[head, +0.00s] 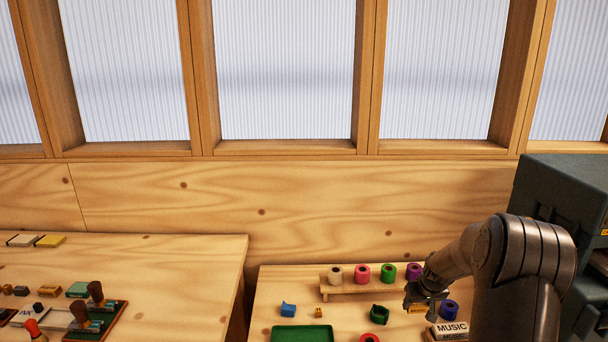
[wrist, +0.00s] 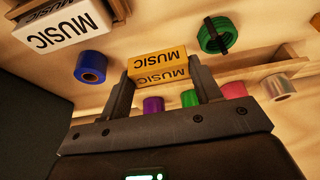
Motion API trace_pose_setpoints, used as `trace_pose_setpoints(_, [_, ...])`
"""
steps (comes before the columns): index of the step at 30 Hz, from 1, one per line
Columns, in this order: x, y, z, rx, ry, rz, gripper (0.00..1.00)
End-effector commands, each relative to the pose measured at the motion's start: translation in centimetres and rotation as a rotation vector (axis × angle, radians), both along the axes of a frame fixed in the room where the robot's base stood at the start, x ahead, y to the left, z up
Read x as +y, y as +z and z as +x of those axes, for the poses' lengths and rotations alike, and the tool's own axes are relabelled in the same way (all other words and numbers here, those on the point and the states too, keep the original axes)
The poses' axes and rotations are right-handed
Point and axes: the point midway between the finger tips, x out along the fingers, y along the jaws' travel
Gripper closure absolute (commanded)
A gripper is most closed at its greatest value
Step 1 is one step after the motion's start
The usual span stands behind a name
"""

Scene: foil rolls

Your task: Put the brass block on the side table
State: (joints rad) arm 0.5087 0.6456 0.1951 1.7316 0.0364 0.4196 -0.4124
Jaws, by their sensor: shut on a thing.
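The brass block, golden-yellow with MUSIC lettering (wrist: 158,66), is between the two fingers of my gripper (wrist: 163,82) in the wrist view. My gripper is shut on it. In the head view my gripper (head: 424,298) is low over the right-hand table (head: 270,300), and a yellow bit of the block (head: 416,309) shows under it. I cannot tell whether the block touches the table. A second table (head: 150,268) stands at the left. Which of the two is the side table, the frames do not say.
A wooden rack (head: 345,290) with several foil rolls stands behind my gripper. A green ring (head: 379,314), a white MUSIC block (head: 450,328), a blue piece (head: 288,310) and a green tray (head: 302,334) lie nearby. A gap separates the tables. A dark machine (head: 560,190) stands at the right.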

Motion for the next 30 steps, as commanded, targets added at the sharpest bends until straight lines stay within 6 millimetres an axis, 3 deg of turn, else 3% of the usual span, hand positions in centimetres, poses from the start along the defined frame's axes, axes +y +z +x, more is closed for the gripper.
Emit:
trace_pose_setpoints(1, [2.3,-0.1,-0.2,0.002,0.010,-0.003,0.82])
trace_pose_setpoints(6, [8.4,-0.8,-1.8,0.004,0.010,-0.007,0.82])
trace_pose_setpoints(15, [17.2,-1.5,-6.0,-0.006,0.003,-0.003,0.82])
trace_pose_setpoints(22, [20.4,-1.8,-8.3,-0.014,-0.004,0.004,0.82])
trace_pose_setpoints(30, [21.0,-1.8,-8.8,-0.017,-0.008,0.007,0.82])
